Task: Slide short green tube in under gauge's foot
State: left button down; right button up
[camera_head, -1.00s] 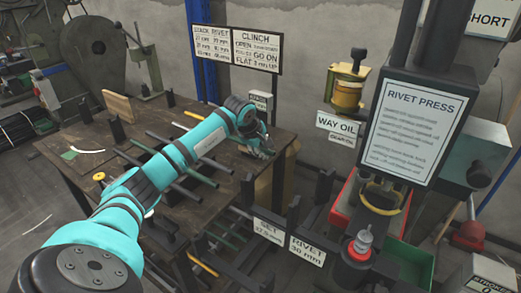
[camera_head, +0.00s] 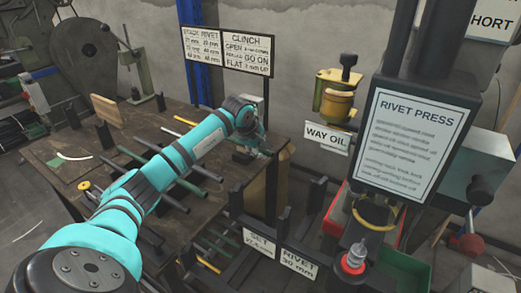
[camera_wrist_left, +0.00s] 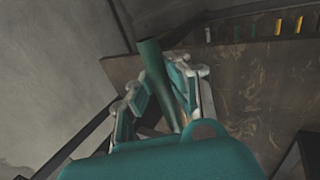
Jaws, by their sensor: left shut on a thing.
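My left gripper (camera_head: 258,147) is at the right end of the wooden table, and is small and partly hidden by my arm in the head view. In the left wrist view, its jaws (camera_wrist_left: 160,76) are shut on a dark green tube (camera_wrist_left: 150,58), which sticks out beyond the fingertips. The tube cannot be made out in the head view. A dark block (camera_head: 243,157) sits on the table beside the gripper; I cannot tell whether it is the gauge's foot. The gauge is not clearly seen. My right gripper is not in view.
Several dark and green tubes lie on racks across the table (camera_head: 160,112). Short black posts (camera_head: 104,133) stand there too. A rivet press (camera_head: 420,120) stands at the right, with a green bin (camera_head: 405,270) below. Sign boards (camera_head: 247,55) rise behind the table.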

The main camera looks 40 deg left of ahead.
pick_arm(q)
jog(key=shift+f, duration=0.25)
jog(key=c, duration=1.2)
grip_release()
jog(key=v, duration=1.2)
